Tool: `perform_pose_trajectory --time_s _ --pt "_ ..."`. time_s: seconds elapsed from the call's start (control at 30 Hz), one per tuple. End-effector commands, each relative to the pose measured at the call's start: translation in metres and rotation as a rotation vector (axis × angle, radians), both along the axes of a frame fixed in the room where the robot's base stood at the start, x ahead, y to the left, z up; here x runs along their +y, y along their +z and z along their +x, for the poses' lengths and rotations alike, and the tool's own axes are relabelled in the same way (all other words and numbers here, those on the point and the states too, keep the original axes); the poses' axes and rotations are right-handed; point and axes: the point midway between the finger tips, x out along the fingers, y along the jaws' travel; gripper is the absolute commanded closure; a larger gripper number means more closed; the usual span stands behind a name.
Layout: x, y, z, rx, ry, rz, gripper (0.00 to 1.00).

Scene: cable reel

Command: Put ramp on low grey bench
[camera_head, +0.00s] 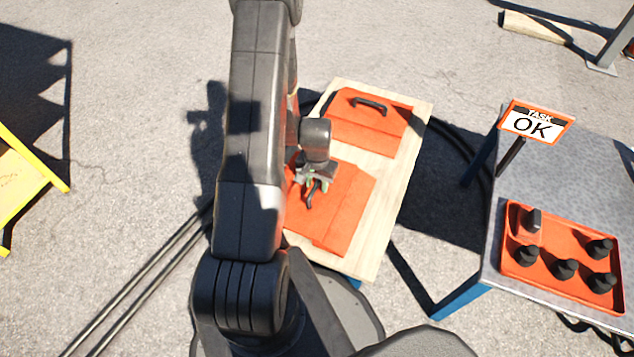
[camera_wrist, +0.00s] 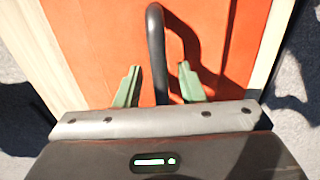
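Two orange ramps with black handles lie on a pale wooden-topped table: a nearer ramp (camera_head: 345,212) and a farther ramp (camera_head: 378,128). My gripper (camera_head: 314,184) is over the nearer ramp, at its handle. In the wrist view, the green fingers of my gripper (camera_wrist: 160,67) are open, one on each side of the black handle (camera_wrist: 156,45), with gaps showing between. The nearer ramp (camera_wrist: 95,40) fills most of that view. My arm hides the ramp's left part in the head view. A grey-topped bench (camera_head: 590,160) with blue legs stands at the right.
On the grey bench are an orange tray (camera_head: 545,263) with several black pieces and a "TASK OK" sign (camera_head: 536,122). The wooden table's top (camera_head: 392,215) has a bare strip along its right. Dark cable lies on the ground between table and bench. A yellow frame (camera_head: 30,160) stands left.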

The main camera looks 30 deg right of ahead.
Motion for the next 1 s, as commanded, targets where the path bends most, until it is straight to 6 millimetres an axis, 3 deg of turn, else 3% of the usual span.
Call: perform_pose_trajectory --time_s 0.5,0.7,1.0 --pt "0.0 0.101 0.001 -0.003 0.0 -0.002 0.64" --pt "0.0 0.117 0.0 -0.001 0.0 -0.001 0.64" --pt "0.0 0.119 0.0 0.0 0.0 0.0 0.64"
